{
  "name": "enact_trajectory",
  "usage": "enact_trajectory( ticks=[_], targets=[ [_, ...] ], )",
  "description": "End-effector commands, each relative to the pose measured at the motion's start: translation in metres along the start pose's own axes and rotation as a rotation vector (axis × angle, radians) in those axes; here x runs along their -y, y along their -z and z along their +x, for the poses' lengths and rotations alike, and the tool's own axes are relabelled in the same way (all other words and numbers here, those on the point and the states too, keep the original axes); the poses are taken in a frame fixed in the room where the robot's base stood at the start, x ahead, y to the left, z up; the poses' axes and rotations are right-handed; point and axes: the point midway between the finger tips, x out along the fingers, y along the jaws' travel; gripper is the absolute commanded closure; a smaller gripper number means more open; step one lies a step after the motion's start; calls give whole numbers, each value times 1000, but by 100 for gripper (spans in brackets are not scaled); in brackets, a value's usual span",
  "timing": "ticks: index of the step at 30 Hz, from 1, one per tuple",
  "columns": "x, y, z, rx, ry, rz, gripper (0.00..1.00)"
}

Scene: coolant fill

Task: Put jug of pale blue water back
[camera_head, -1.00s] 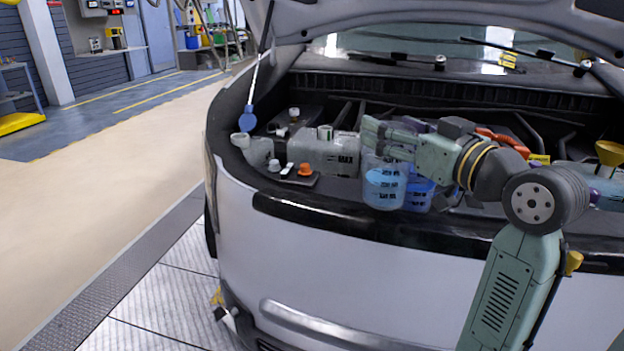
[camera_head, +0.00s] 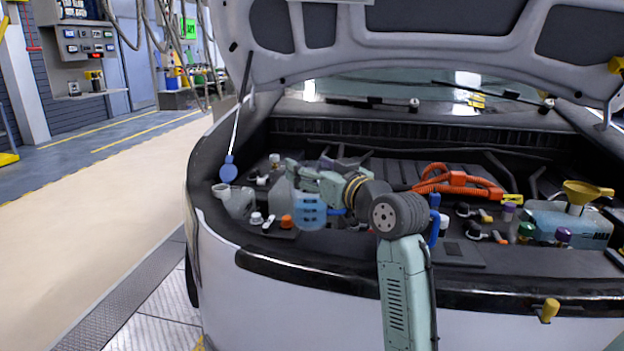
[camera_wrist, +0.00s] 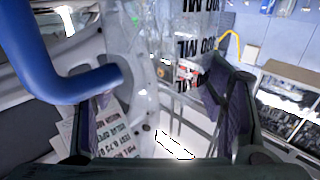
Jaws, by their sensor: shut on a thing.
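The jug of pale blue water (camera_head: 311,212) is clear, with dark volume marks, and shows over the front left of the engine bay in the head view. My gripper (camera_head: 297,175) is shut on it near its top, and my arm hides part of it. In the wrist view the clear jug wall (camera_wrist: 150,75) with its printed ML marks stands between my gripper's fingers (camera_wrist: 160,125). A thick blue handle (camera_wrist: 45,50) curves along the left there. I cannot tell whether the jug's base touches anything.
The raised hood (camera_head: 420,60) hangs above the bay. Close to the jug are a pale filler neck (camera_head: 238,201) and an orange cap (camera_head: 287,221). An orange cable (camera_head: 455,182) and a yellow funnel (camera_head: 585,192) lie to the right. Open floor (camera_head: 95,245) lies left of the car.

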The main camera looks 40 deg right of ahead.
Motion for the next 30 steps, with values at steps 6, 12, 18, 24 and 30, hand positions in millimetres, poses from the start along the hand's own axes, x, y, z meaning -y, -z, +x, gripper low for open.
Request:
enact_trajectory(
  ticks=[6, 12, 18, 24, 30],
  targets=[
    [-1, -22, 0, 1, -1, 3, 97],
    [0, -34, 0, -2, 1, 0, 97],
    [0, -37, 0, -1, 1, 0, 97],
    [0, -43, -1, -1, 0, 0, 97],
    [0, -47, 0, 3, 1, 1, 32]
  ],
)
